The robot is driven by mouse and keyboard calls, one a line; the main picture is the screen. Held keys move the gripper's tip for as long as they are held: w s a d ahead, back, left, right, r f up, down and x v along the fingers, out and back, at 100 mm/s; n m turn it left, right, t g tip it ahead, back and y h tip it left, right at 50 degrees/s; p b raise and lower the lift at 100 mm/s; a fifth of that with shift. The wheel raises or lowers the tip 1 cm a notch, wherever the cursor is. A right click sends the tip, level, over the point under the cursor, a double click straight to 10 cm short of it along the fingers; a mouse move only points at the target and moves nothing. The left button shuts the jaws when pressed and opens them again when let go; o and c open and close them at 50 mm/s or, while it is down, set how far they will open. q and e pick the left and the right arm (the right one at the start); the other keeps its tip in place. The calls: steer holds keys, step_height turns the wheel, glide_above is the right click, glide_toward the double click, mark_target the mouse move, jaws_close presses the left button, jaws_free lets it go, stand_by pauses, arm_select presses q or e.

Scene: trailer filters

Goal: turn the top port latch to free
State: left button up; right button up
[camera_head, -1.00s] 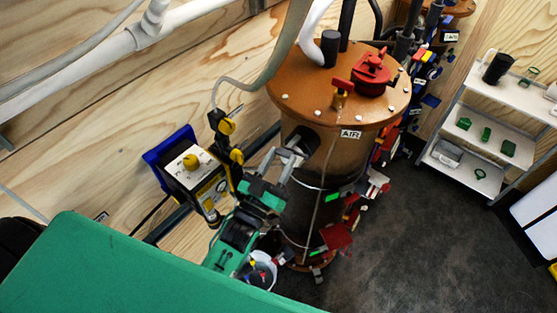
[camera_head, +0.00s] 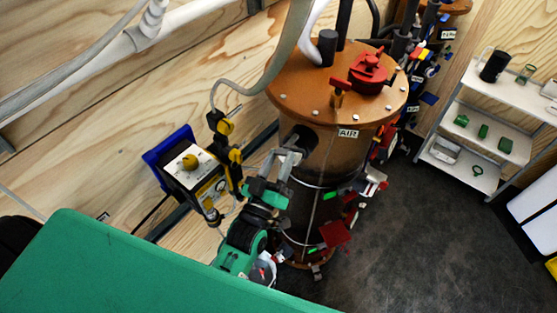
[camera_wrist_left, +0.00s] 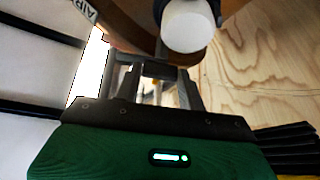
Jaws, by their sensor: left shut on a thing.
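The brown filter vessel (camera_head: 330,165) stands in the middle of the head view, with a dark port (camera_head: 300,137) on its side near the AIR label. My left gripper (camera_head: 289,156) is just below this port, its jaws shut on a small part at the port, which I take for the top port latch; the fingers mostly hide it. In the left wrist view my left gripper (camera_wrist_left: 153,70) reaches up to the vessel, below a white round port end (camera_wrist_left: 187,27). The latch's exact angle cannot be told. My right gripper is not in view.
A yellow-knobbed control box (camera_head: 195,172) hangs on the wooden wall, left of my gripper. A red valve (camera_head: 369,70) sits on the vessel's lid. A green surface (camera_head: 130,270) fills the lower left. Shelves (camera_head: 500,115) stand right; the dark floor (camera_head: 420,240) between is clear.

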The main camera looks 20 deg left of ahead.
arm_select(q)
steer(key=o, duration=1)
steer(key=shift+s+f, duration=0.1)
steer(key=shift+b+v, duration=2.85)
steer(key=shift+v, duration=3.95)
